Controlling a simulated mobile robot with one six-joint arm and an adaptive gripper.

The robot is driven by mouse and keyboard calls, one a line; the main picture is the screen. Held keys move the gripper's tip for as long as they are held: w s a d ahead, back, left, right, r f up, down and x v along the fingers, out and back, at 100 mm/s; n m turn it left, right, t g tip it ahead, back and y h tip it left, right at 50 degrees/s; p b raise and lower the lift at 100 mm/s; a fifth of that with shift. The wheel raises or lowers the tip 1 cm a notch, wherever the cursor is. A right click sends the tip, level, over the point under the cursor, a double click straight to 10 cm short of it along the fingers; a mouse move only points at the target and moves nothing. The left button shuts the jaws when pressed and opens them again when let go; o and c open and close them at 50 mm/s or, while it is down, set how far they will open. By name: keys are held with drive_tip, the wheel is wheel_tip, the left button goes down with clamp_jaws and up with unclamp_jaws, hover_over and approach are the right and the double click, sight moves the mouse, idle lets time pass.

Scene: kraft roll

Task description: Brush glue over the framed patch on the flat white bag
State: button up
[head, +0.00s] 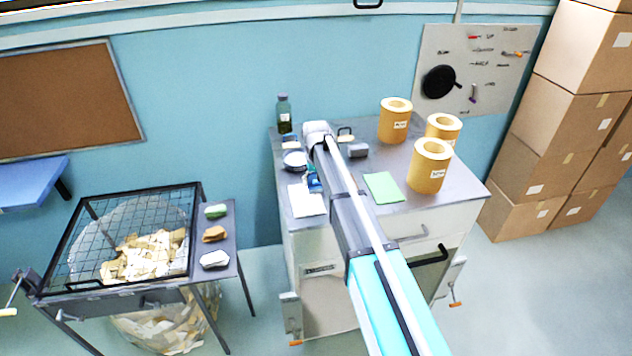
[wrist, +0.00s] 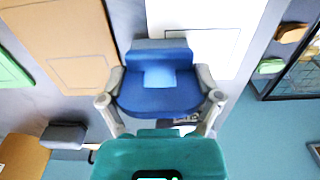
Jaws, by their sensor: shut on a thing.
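The flat white bag (head: 308,200) lies on the front left of the grey cabinet top, and in the wrist view it shows at the top right (wrist: 221,45). A thin dark frame line is partly visible on it. My gripper (wrist: 160,88) is shut on a blue tool (wrist: 158,94), apparently the brush, with a grey strip along its far edge. The tool hides part of the bag. In the head view the blue tool (head: 313,181) shows beside my arm, by the bag's back edge. I cannot tell whether it touches the bag or whether glue is on it.
A brown bag (wrist: 62,45) with a framed patch and a green sheet (head: 383,187) lie to one side. A round dish (head: 294,160), a bottle (head: 284,115), a grey block (head: 358,151) and kraft rolls (head: 430,170) stand around. A mesh-topped bin (head: 135,240) is left.

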sight(292, 193)
drive_tip(key=shift+s+a, duration=0.1)
drive_tip(key=shift+s+a, duration=0.2)
drive_tip(key=shift+a, duration=0.75)
drive_tip(key=shift+s+a, duration=0.2)
drive_tip(key=shift+a, duration=0.75)
drive_tip(key=shift+s+a, duration=0.3)
drive_tip(key=shift+a, duration=0.7)
drive_tip(key=shift+s+a, duration=0.25)
drive_tip(key=shift+a, duration=0.7)
drive_tip(key=shift+r+p, duration=2.95)
drive_tip(key=shift+p, duration=0.1)
wheel_tip(292, 193, up, 3)
drive_tip(key=p, duration=0.3)
